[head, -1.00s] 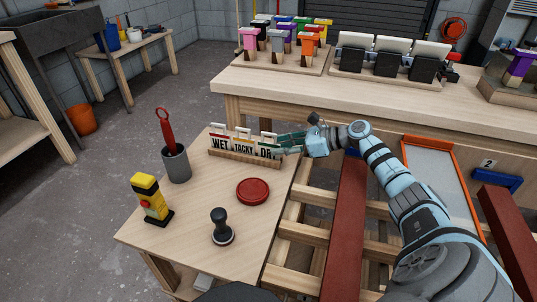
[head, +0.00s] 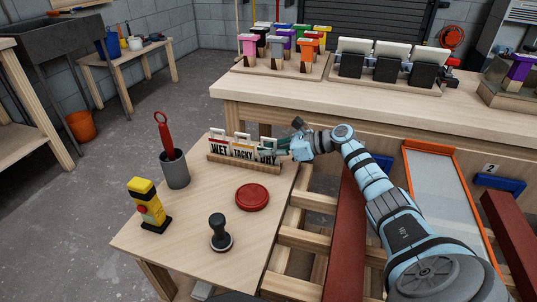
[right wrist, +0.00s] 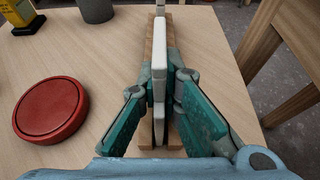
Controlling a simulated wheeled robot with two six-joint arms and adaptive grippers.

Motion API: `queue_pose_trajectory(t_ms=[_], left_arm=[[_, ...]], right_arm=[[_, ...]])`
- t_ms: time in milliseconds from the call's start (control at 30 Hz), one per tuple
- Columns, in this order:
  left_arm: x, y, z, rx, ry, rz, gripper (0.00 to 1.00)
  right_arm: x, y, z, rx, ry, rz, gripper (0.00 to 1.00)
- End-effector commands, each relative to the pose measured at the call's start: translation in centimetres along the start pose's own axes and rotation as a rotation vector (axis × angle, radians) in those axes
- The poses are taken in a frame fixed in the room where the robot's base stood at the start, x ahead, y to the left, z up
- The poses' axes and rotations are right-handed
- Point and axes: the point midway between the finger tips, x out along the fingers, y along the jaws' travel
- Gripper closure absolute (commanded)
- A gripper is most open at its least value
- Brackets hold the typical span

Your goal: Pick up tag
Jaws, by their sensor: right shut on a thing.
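Three upright tags stand in a row in a wooden rack (head: 230,164) on the low table: WET (head: 219,149), TACKY (head: 243,152) and DRY (head: 266,157). My right gripper (head: 284,148) is at the right end of the row, shut on the DRY tag. In the right wrist view, the teal fingers (right wrist: 159,95) lie on both sides of the white tag edge (right wrist: 158,84), above the rack. The tag appears to be still in the rack. My left gripper is not in view.
On the low table (head: 190,245) are a red disc (head: 252,197), a black stamp (head: 220,236), a grey cup (head: 175,171) with a red tool, and a yellow-black device (head: 149,208). A large workbench (head: 350,98) stands behind.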

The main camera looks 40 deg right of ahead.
Motion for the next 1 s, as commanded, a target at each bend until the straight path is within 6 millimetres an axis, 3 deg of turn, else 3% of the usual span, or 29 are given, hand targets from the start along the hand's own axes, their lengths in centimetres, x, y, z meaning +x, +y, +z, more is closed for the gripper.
queue_pose_trajectory(t_ms=[100,267,400,700,833,1000], left_arm=[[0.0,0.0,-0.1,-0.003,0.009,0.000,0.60],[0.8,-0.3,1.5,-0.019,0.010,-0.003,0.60],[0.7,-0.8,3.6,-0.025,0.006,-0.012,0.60],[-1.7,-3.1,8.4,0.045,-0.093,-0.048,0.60],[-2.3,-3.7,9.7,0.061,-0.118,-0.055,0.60],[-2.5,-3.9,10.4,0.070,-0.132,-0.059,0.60]], right_arm=[[-0.2,0.0,0.5,-0.001,0.000,0.000,1.00],[-1.1,0.0,2.5,-0.004,0.000,-0.001,1.00],[-2.7,-0.1,6.5,-0.006,-0.002,-0.002,1.00],[-6.4,0.0,15.6,-0.005,-0.003,-0.002,1.00],[-7.3,0.0,17.7,-0.003,-0.002,-0.001,1.00],[-7.7,0.0,18.5,-0.001,0.000,-0.001,1.00]])
